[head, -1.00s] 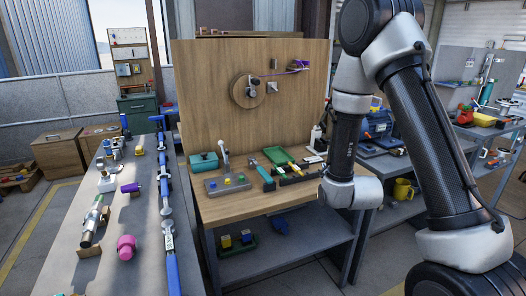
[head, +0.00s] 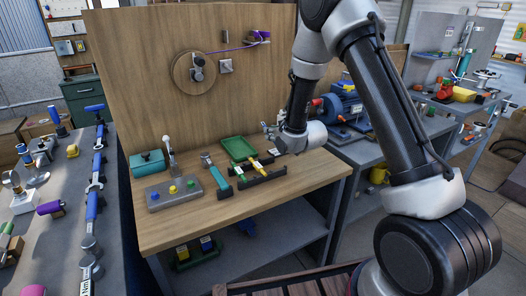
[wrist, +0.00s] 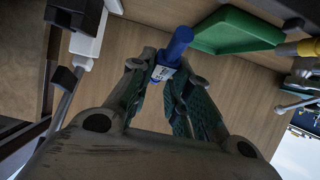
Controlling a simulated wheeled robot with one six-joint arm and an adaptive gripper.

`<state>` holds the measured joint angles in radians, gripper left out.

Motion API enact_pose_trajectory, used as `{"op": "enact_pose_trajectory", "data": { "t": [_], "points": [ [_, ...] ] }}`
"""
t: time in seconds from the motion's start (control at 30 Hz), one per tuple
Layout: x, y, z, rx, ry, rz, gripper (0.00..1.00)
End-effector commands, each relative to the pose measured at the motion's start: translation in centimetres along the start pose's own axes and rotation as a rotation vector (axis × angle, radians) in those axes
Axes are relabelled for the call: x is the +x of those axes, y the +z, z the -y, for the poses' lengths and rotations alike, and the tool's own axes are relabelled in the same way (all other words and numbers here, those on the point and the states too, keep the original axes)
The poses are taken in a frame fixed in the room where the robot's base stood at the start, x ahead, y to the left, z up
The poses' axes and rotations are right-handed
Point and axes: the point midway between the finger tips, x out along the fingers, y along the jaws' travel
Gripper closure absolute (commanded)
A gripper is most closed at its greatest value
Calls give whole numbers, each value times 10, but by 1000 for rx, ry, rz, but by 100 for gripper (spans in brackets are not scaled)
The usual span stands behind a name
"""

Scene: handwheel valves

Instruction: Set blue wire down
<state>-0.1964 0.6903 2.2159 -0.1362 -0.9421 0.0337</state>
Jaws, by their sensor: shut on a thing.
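A blue cylinder-like piece with a white printed label, seemingly the blue wire (wrist: 179,42), is between the fingers of my gripper (wrist: 168,75) in the wrist view. The fingers are shut on it, and its blue end sticks out beyond their tips. In the head view, my gripper (head: 271,131) is above the back right part of the wooden bench (head: 225,207), right of the green tray (head: 237,150). The blue piece cannot be made out clearly there. In the wrist view, the green tray (wrist: 236,33) is beyond the fingers, to the right.
A black rack (head: 262,175) with tools stands in front of the tray. A button box (head: 173,194) and a teal box (head: 147,163) are on the left. The wooden backboard (head: 140,80) rises behind. The bench's front strip is clear.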

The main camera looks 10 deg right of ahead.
Motion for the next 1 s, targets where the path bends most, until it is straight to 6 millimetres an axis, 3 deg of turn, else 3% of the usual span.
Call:
{"op": "enact_pose_trajectory", "data": {
  "t": [0.4, 0.8, 0.83, 0.93, 1.0],
  "points": [
    [21, 51, 0, 0, 1, 1, 100],
    [23, 56, 0, 0, 1, 0, 100],
    [23, 56, 0, 0, 1, 0, 77],
    [23, 55, 0, 0, 1, -1, 59],
    [23, 55, 0, 0, 1, -1, 59]
  ]
}}
